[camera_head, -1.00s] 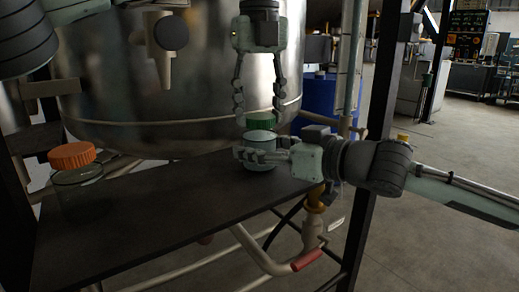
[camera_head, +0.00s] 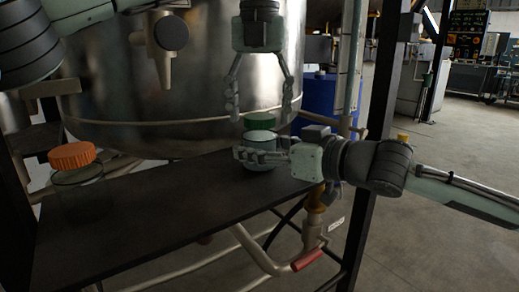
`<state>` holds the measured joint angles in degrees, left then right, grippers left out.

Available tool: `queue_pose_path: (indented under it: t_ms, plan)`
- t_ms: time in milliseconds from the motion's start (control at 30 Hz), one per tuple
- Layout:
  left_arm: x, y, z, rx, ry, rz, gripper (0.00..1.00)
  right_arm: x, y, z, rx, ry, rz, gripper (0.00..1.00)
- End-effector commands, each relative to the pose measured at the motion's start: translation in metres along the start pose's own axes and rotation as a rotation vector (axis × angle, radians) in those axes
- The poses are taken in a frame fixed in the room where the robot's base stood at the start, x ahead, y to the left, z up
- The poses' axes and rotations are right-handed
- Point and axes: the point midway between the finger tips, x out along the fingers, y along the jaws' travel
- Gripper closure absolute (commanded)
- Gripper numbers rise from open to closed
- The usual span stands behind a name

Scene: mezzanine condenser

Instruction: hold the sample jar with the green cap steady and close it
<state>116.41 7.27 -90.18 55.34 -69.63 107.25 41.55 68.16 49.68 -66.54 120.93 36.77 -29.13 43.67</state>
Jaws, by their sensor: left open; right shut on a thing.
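The sample jar (camera_head: 259,142) stands upright near the right end of the dark shelf, with its green cap (camera_head: 259,121) on top. My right gripper (camera_head: 250,157) comes from the right and is shut on the jar body, covering its lower part. My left gripper (camera_head: 260,112) hangs from above, fingers pointing down and spread wide on both sides of the cap. Its fingertips look apart from the cap. Whether the cap is fully seated cannot be told.
Another jar (camera_head: 81,189) with an orange cap (camera_head: 72,156) stands at the shelf's left. The dark shelf (camera_head: 165,213) is bare between the jars. A large steel vessel (camera_head: 190,90) rises behind it. A dark post (camera_head: 379,95) stands at the right.

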Motion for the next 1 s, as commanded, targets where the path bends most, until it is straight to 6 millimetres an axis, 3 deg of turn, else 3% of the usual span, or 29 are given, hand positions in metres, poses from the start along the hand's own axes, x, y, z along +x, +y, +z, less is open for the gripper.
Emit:
queue_pose_path:
  t_ms: [133,433,800,1000]
  plan:
    - [-0.005,0.000,0.000,-0.001,-0.002,-0.001,0.32,0.000,0.000,0.000,0.000,-0.001,0.001,1.00]
    - [-0.042,-0.001,0.000,-0.002,-0.003,-0.001,0.32,0.000,0.000,0.000,0.000,-0.001,0.001,1.00]
    - [-0.046,0.000,0.000,-0.007,0.000,0.001,0.35,0.000,0.000,0.000,0.000,-0.001,0.000,1.00]
    - [-0.065,-0.001,0.000,-0.230,0.002,0.006,0.35,0.000,0.000,0.000,0.000,-0.001,0.000,1.00]
